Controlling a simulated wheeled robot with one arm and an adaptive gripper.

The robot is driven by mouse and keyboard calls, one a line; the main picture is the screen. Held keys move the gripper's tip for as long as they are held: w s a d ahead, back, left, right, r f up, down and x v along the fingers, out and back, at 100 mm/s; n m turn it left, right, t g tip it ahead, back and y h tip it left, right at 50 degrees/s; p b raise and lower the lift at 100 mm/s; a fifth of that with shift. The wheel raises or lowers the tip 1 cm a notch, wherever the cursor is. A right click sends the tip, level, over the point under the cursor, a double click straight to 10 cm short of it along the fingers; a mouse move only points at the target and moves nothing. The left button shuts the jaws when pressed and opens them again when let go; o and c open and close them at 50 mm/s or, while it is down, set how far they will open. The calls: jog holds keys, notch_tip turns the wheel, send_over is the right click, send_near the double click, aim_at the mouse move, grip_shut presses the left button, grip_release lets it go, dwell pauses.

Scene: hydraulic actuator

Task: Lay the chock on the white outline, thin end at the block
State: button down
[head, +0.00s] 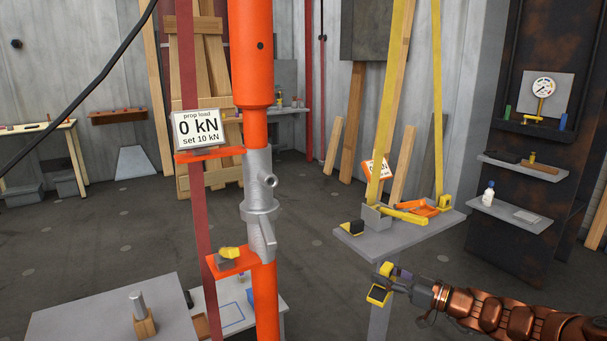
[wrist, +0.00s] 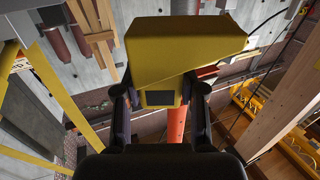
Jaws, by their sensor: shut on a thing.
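My gripper (head: 388,280) is at the lower right of the head view, in front of and below the grey shelf (head: 392,240). It is shut on the yellow chock (head: 378,294), which has a dark face. In the wrist view the chock (wrist: 185,48) shows large between the fingers of my gripper (wrist: 160,85), held off any surface. Its thin end cannot be told for sure. A grey block (head: 375,218) stands on the shelf, but I cannot tell if it is the task's block. I cannot make out a white outline.
An orange prop (head: 259,130) stands left of centre, with a sign reading 0 kN (head: 197,129). Open floor lies behind.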

jog(key=w+d+r+m+t+h, duration=0.2)
jog(key=d+r, duration=0.6)
jog(key=d, duration=0.4)
jog(key=w+d+r+m+t+h, duration=0.2)
jog(key=d+r, duration=0.6)
jog(key=d, duration=0.5)
jog(key=shift+w+d+r+t+h, duration=0.3)
jog(key=shift+w+h, duration=0.15)
jog(key=shift+h, duration=0.15)
jog(key=shift+a+f, duration=0.1)
jog(key=shift+f, duration=0.1)
